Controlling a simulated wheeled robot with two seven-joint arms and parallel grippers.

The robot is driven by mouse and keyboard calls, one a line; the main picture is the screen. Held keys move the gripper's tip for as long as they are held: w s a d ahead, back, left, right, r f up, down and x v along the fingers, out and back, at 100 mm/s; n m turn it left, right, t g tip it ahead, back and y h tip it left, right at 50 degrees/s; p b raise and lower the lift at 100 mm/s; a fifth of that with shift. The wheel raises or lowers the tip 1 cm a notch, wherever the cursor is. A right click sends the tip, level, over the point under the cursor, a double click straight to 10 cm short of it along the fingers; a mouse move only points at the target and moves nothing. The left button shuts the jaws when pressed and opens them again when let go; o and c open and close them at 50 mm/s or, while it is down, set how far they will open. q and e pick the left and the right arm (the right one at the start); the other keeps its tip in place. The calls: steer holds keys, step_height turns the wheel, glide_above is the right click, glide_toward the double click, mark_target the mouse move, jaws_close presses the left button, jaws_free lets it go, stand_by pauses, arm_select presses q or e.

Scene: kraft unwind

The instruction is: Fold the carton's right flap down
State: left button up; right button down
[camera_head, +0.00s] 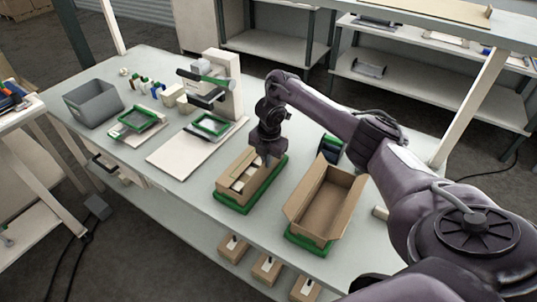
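An open brown carton (296,206) stands on a green base (304,243), its inside bare and its long side flaps standing up and outward. To its left a smaller brown carton (232,193) sits on another green base (229,206), with pale pieces showing at its top. My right gripper (265,158) points down at the far right end of the smaller carton. Its fingers are dark and small and overlap the carton, so I cannot tell whether they touch it or are open. I do not see my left gripper.
A grey bin (93,103), green-framed trays (136,122) and a white machine (223,80) stand on the table's left and back. A white board (186,157) lies left of the cartons. My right arm covers the table's right side. Small boxes (267,266) sit on the shelf below.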

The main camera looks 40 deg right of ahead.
steer(key=shift+w+a+r+g+p, duration=0.1)
steer(key=shift+w+g+p, duration=0.1)
steer(key=shift+g+p, duration=0.25)
stand_by(0.4)
steer(key=c, duration=1.6)
jaws_free()
steer(key=shift+c, duration=0.2)
step_height(320, 180, up, 8)
steer(key=p, duration=0.5)
steer(key=shift+f, duration=0.2)
